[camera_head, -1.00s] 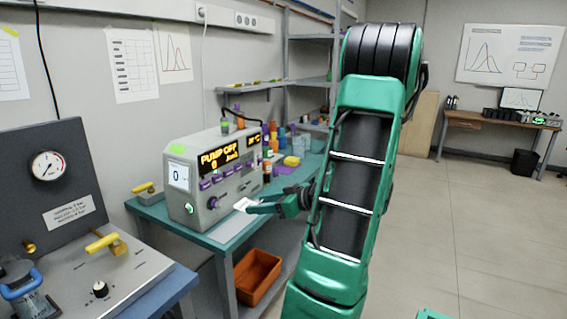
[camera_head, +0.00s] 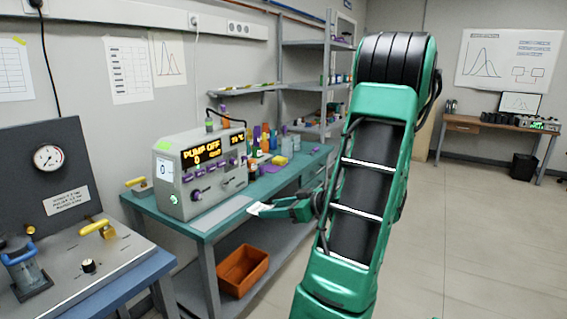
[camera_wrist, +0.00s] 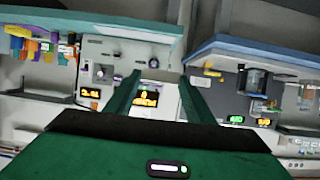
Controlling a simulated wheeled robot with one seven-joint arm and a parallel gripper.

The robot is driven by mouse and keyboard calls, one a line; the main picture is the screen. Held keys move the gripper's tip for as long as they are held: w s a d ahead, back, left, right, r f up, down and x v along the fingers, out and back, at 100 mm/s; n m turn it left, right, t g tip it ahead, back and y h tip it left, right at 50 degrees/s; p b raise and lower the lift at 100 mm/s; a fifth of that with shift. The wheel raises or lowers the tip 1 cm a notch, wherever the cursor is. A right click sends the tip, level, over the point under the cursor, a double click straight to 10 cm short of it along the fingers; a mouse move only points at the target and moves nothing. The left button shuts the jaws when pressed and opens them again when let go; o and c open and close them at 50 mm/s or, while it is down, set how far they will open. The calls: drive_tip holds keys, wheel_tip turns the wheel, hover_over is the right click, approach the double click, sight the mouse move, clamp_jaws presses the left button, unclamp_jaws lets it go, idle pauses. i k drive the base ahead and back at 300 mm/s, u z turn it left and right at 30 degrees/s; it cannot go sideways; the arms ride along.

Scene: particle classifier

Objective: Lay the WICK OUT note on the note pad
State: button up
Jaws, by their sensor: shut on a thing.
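A small white note (camera_head: 257,209) is held at the tips of my gripper (camera_head: 264,208), which is shut on it. Its wording is too small to read. The gripper appears in front of the teal bench's front edge, right of a flat grey rectangle (camera_head: 221,215) on the bench top. That rectangle may be the note pad; I cannot tell for sure. In the wrist view my gripper's two fingers (camera_wrist: 160,88) frame an amber display, and I cannot make out the note there.
A grey pump unit (camera_head: 200,170) reading PUMP OFF stands on the teal bench (camera_head: 272,187). Bottles and a yellow block (camera_head: 280,161) stand behind it. An orange bin (camera_head: 243,270) sits on the shelf below. A blue-edged bench with a gauge panel (camera_head: 50,170) is at left.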

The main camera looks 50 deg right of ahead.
sight(280, 158)
drive_tip(key=z, duration=2.45)
drive_tip(key=i, duration=2.05)
drive_tip(key=u, duration=2.25)
